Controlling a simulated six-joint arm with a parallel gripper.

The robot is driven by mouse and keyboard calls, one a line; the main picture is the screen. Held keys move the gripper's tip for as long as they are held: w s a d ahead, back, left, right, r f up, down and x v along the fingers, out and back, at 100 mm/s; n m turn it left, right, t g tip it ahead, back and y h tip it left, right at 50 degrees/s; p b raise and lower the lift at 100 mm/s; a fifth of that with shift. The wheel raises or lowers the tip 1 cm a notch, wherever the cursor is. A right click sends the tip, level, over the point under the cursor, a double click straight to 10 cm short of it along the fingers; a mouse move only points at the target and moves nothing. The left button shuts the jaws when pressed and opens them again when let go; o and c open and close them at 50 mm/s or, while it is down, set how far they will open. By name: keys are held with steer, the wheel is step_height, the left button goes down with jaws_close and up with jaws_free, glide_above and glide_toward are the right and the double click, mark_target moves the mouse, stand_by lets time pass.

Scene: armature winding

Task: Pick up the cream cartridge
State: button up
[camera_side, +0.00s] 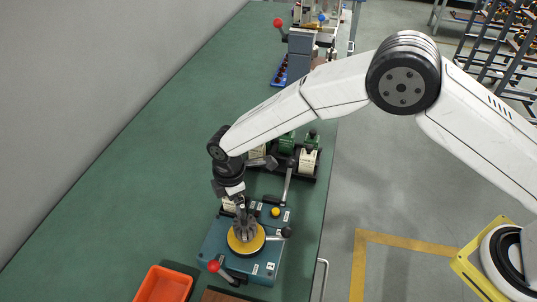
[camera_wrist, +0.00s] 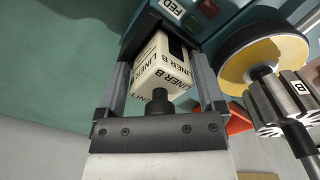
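The cream cartridge (camera_wrist: 160,70), a block printed "LINER B", lies between the two fingers of my gripper (camera_wrist: 160,68) in the wrist view. It looks turned relative to the fingers, with a small gap at the left finger, so the fingers look open around it. A dark round knob on it faces my palm. In the side view the cartridge (camera_side: 230,205) shows as a small cream patch at the back left of the blue machine (camera_side: 210,243), just under my gripper (camera_side: 234,193). Its far end is hidden against the machine.
A slotted metal armature (camera_side: 244,226) stands on a yellow disc (camera_side: 246,240) on the machine, close beside my gripper. A red-knobbed lever (camera_side: 214,266) and an orange bin (camera_side: 164,285) are in front. A dark rack behind holds green and cream units (camera_side: 308,160). The green bench is clear at left.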

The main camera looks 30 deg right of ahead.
steer(key=c, duration=0.8)
steer(key=shift+c, duration=0.2)
steer(key=shift+r, duration=0.1)
steer(key=shift+r, duration=4.95)
